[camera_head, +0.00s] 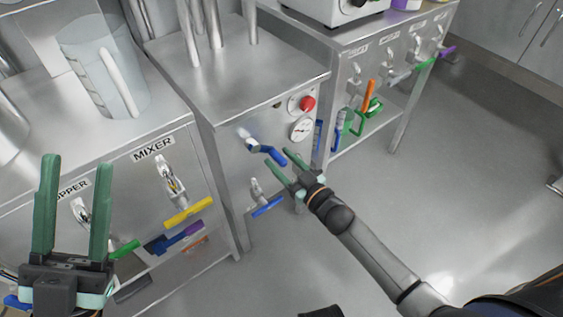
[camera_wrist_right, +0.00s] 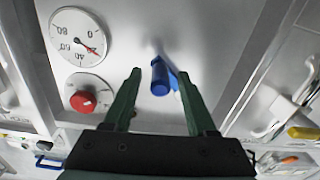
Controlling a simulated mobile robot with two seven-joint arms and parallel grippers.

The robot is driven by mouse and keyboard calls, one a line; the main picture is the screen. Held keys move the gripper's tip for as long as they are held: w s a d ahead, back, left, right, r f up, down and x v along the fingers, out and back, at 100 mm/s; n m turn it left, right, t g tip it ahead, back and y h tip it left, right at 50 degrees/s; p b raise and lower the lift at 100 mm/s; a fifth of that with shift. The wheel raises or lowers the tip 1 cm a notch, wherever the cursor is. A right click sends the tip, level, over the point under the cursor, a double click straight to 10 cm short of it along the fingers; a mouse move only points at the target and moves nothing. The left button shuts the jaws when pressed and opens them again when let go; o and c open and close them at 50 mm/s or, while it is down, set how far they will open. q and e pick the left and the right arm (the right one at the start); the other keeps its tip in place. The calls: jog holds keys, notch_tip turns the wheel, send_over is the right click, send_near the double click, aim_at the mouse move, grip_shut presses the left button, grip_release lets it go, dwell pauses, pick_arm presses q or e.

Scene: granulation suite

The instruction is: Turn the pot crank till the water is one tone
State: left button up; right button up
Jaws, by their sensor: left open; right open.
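A blue-handled crank (camera_head: 262,150) sticks out from the front of the middle steel cabinet (camera_head: 225,165), below a dial gauge. My right gripper (camera_head: 278,156) is open in front of it. In the right wrist view the crank's blue grip (camera_wrist_right: 160,80) lies between the spread fingers of my right gripper (camera_wrist_right: 160,80), with gaps on both sides. No contact is visible. My left gripper (camera_head: 76,165) is open and empty at the lower left, in front of the left cabinet. I cannot make out any water or its tone.
The left cabinet's MIXER tap (camera_head: 172,180) has a yellow handle. A clear jug (camera_head: 105,75) stands on top. Floor at right is clear.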

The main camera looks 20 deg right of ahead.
jog(key=shift+w, duration=0.1)
grip_shut()
dwell(0.4)
dwell(1.0)
